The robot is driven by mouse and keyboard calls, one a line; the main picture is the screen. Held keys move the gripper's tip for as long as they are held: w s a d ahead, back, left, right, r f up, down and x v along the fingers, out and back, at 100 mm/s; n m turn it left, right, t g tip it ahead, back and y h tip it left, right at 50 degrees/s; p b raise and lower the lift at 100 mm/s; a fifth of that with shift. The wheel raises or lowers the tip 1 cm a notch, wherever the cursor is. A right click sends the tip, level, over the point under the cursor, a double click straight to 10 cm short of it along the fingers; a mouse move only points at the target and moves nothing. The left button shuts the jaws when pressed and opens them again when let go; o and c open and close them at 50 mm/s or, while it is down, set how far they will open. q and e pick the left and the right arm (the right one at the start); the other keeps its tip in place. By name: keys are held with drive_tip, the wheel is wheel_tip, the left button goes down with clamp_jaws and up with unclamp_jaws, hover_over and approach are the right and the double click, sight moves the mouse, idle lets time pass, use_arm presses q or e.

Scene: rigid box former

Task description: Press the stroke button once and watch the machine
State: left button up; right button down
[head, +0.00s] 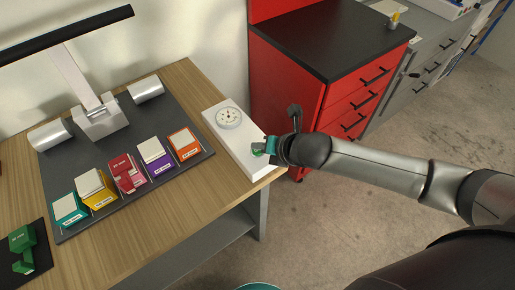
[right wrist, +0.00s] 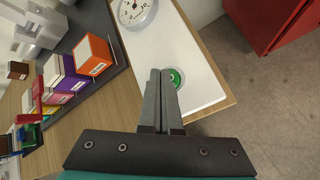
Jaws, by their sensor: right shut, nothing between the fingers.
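The green round stroke button (right wrist: 177,78) sits on a white panel (right wrist: 190,62) at the table's corner. The panel also shows in the head view (head: 222,135), with a round dial (head: 229,117) on it. My right gripper (head: 263,147) is over the panel's near end, its fingers shut and empty. In the right wrist view the fingertips (right wrist: 160,73) overlap the left edge of the button; I cannot tell whether they touch it. The machine, a dark plate (head: 75,160) with metal rollers and an upright column (head: 80,78), stands left of the panel. My left gripper is not in view.
Coloured boxes, including an orange one (head: 184,143) and a red one (head: 127,174), line the plate's front edge. A green block (head: 22,238) is at the lower left. A red cabinet (head: 335,95) stands behind the table. Open floor lies to the right.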

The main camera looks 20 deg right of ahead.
sight(260, 153)
drive_tip(key=shift+f, duration=0.35)
idle(0.4)
drive_tip(key=shift+r, duration=0.1)
drive_tip(key=shift+r+p, duration=0.75)
drive_tip(key=shift+p, duration=0.25)
drive_tip(key=shift+r, duration=0.1)
wheel_tip(260, 153, up, 5)
drive_tip(key=p, duration=0.5)
drive_tip(key=shift+p, duration=0.35)
